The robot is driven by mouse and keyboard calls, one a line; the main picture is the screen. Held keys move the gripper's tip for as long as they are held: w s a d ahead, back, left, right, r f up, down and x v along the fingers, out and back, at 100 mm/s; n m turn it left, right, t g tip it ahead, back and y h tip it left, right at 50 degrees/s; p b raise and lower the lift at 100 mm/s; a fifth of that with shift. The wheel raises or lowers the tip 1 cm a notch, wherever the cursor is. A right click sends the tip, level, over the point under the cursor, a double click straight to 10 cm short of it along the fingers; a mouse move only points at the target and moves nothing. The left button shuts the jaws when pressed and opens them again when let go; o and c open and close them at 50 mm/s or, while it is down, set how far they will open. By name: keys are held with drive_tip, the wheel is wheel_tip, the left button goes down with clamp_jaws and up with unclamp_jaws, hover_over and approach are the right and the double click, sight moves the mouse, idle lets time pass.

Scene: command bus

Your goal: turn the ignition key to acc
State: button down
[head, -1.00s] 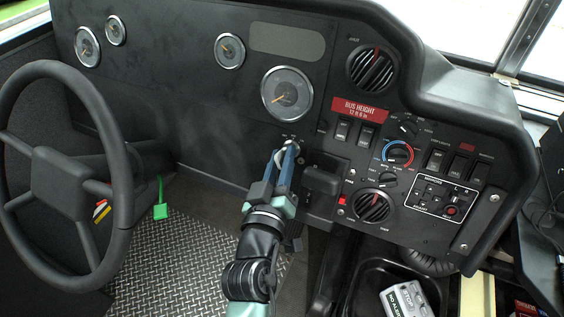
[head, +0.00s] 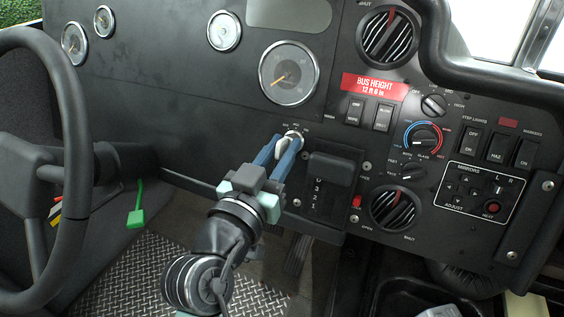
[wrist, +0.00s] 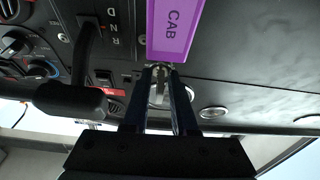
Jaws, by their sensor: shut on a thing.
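The ignition key (head: 283,148) sits in the ignition switch (head: 293,136) on the black dash, below the large gauge. Small white position labels surround the switch, too small to read surely. My gripper (head: 283,150) reaches up from below, its two blue fingers shut on the key's pale head. In the wrist view my gripper (wrist: 160,78) has its fingers on either side of the key (wrist: 157,92). A purple tag marked CAB (wrist: 172,28) shows close by in the wrist view. Which label the key points to, I cannot tell.
The gear selector (head: 330,168) juts out just right of my gripper. The steering wheel (head: 75,150) stands at the left, with a green tag (head: 136,212) hanging near it. Knobs and rocker switches (head: 355,110) fill the panel at right.

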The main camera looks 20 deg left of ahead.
drive_tip(key=shift+f+m, duration=0.1)
drive_tip(key=shift+m, duration=0.3)
drive_tip(key=c, duration=1)
unclamp_jaws()
drive_tip(key=shift+o, duration=0.2)
drive_tip(key=s+p, duration=0.1)
drive_tip(key=s, duration=1.2)
drive_tip(key=shift+a+f, duration=0.2)
drive_tip(key=shift+f, duration=0.2)
